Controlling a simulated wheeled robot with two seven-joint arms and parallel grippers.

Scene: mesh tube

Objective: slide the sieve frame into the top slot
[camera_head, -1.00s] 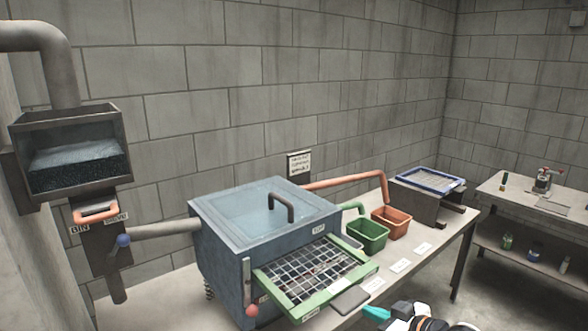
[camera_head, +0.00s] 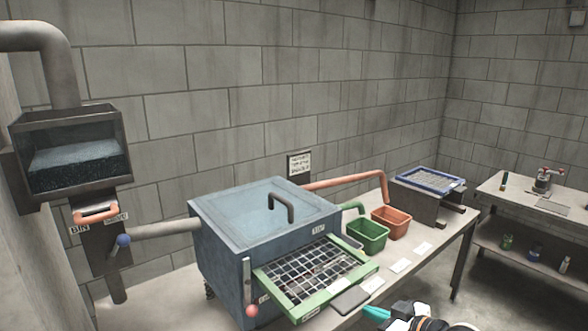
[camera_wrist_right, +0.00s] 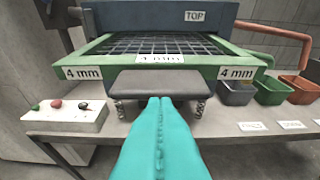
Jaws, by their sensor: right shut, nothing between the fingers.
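The sieve frame (camera_head: 345,285) is a green frame with a dark wire mesh, marked "4 mm" in the right wrist view (camera_wrist_right: 215,60). It sits partly in the slot marked "TOP" on the blue-grey box (camera_head: 225,255), with much of its mesh sticking out in front. A grey handle (camera_head: 350,300) is on its front edge, also seen in the right wrist view (camera_wrist_right: 150,83). My right gripper (camera_wrist_right: 160,100) has teal fingers pressed together and empty, just in front of the handle; I cannot tell if they touch it. My left gripper is not in view.
A green bin (camera_head: 368,237) and an orange bin (camera_head: 390,224) stand right of the box. A blue-framed sieve (camera_head: 430,180) rests on a stand farther back. A lever with a red knob (camera_head: 251,311) is on the box's left front. A small control panel (camera_wrist_right: 65,116) shows at lower left.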

